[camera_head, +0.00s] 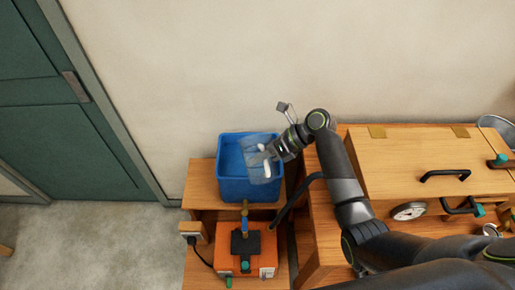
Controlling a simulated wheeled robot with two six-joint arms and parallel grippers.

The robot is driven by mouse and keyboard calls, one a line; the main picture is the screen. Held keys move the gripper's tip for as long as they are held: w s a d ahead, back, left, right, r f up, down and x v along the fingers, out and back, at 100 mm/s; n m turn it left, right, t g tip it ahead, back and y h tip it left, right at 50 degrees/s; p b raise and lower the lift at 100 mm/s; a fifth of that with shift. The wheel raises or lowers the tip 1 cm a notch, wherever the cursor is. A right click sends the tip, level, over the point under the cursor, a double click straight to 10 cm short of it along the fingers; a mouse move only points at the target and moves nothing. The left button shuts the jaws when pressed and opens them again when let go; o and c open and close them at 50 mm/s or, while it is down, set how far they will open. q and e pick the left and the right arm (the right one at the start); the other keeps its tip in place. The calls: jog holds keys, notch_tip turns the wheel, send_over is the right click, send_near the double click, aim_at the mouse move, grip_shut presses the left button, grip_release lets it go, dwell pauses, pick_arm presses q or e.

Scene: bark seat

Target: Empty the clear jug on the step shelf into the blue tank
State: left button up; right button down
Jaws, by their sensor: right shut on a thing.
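The blue tank (235,187) stands on the wooden step shelf (199,185) left of the workbench. The clear jug (259,170) is over the right part of the tank, tilted, with its body toward the tank's opening. My right gripper (268,152) is shut on the jug and reaches in from the right. The gripper and the jug cover part of the tank's right side. Whether liquid is in the jug or running out of it is too small to tell. My left gripper is not in view.
An orange box with a dark top (247,262) sits on the lower step in front of the tank. A wooden cabinet with a dark handle (400,160) fills the right. A green door (60,110) is at the left, with bare floor before it.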

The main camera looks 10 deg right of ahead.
aim_at(258, 174)
jog(key=f+n+t+b, duration=0.1)
jog(key=f, duration=0.1)
jog(key=f+n+t+y+b, duration=0.1)
jog(key=f+b, duration=0.1)
jog(key=f, duration=0.1)
jog(key=s+f+n+t+b, duration=0.1)
jog(key=f+t+b, duration=0.1)
jog(key=shift+f, duration=0.3)
jog(key=shift+f+n+t+y+b, duration=0.3)
jog(key=shift+n+t+b, duration=0.1)
jog(key=shift+b, duration=0.3)
jog(key=shift+r+n+t, duration=0.3)
jog(key=shift+r+t, duration=0.1)
jog(key=shift+r, duration=0.15)
